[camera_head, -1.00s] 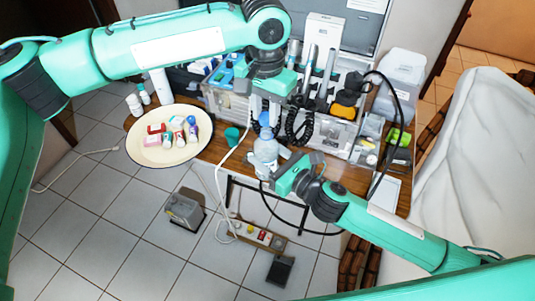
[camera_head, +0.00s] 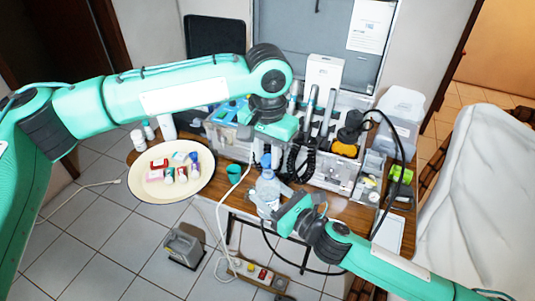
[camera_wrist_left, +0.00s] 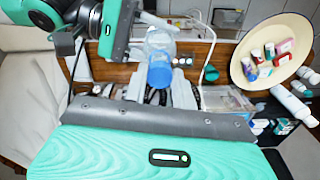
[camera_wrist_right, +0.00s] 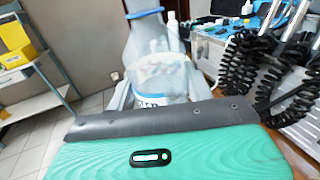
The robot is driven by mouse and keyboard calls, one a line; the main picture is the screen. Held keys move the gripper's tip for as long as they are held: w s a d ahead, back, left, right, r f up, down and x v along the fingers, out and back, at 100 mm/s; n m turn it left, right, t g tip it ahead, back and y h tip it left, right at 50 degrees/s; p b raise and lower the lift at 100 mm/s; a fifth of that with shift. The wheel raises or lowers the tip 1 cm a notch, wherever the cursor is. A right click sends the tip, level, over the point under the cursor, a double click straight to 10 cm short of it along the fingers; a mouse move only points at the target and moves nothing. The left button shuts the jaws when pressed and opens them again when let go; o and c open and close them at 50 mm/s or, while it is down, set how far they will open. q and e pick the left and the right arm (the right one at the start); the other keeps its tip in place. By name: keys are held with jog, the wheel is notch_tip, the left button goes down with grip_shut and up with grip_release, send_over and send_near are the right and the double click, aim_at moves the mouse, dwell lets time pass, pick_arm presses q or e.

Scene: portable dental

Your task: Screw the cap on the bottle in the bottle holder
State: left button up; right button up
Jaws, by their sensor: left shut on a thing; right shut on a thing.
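A clear bottle (camera_head: 268,190) with a blue cap (camera_head: 266,160) stands upright at the table's front edge. My right gripper (camera_head: 275,205) is shut on the bottle's body, which also shows between its fingers in the right wrist view (camera_wrist_right: 160,75). My left gripper (camera_head: 268,148) comes down from above and is shut on the blue cap, seen between its fingers in the left wrist view (camera_wrist_left: 160,74). The cap sits at the bottle's mouth; I cannot tell how tightly. I cannot make out a bottle holder, as the bottle's base is partly hidden by my right gripper.
A cream oval tray (camera_head: 150,198) with several small bottles and boxes is at the table's left. A green cup (camera_head: 233,172) stands beside the bottle. Behind is the dental unit with handpieces and black coiled cords (camera_head: 297,160). A loose white cable hangs near the bottle.

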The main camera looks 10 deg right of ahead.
aim_at(268, 192)
pick_arm(q)
jog(key=shift+f, duration=0.85)
jog(key=shift+f, duration=0.6)
